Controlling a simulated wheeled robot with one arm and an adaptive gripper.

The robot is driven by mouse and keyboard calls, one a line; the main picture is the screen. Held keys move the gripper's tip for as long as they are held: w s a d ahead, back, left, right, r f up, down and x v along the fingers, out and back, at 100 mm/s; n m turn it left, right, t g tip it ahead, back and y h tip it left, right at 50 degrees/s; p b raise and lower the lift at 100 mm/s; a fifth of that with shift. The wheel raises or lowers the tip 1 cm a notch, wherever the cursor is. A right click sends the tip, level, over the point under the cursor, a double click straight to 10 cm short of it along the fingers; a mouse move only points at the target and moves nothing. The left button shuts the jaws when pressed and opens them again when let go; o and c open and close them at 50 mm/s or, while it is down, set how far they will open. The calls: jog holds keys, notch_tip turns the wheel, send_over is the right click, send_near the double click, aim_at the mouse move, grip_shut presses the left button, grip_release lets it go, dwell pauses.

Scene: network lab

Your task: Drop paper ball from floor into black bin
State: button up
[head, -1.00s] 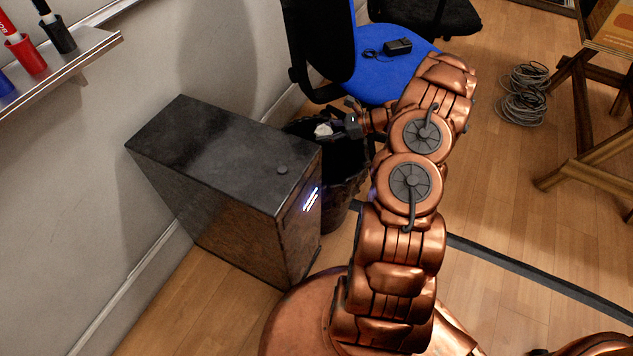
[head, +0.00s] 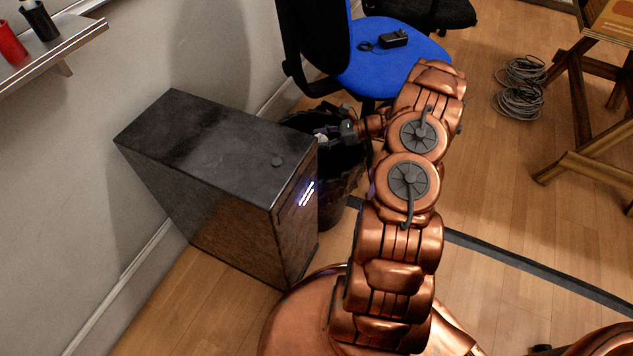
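The black bin (head: 352,165) stands on the floor just right of the dark cabinet, partly hidden by the cabinet and by my arm. My gripper (head: 328,134) reaches from the right over the bin's opening. The white paper ball (head: 320,138) shows as a small patch at my fingertips, within the bin's outline. My gripper appears shut on it, though the fingers are small and dark against the bin. How far the ball is below the rim cannot be told.
The dark cabinet (head: 215,145) stands close against the bin's left side. A blue chair (head: 385,70) with a black adapter (head: 394,39) is behind the bin. Coiled cables (head: 518,100) and a wooden stand (head: 585,120) are at the right. Open floor lies between.

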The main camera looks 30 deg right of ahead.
jog(key=o, duration=0.4)
jog(key=shift+c, duration=0.2)
jog(key=v, duration=1.2)
jog(key=shift+r, duration=0.1)
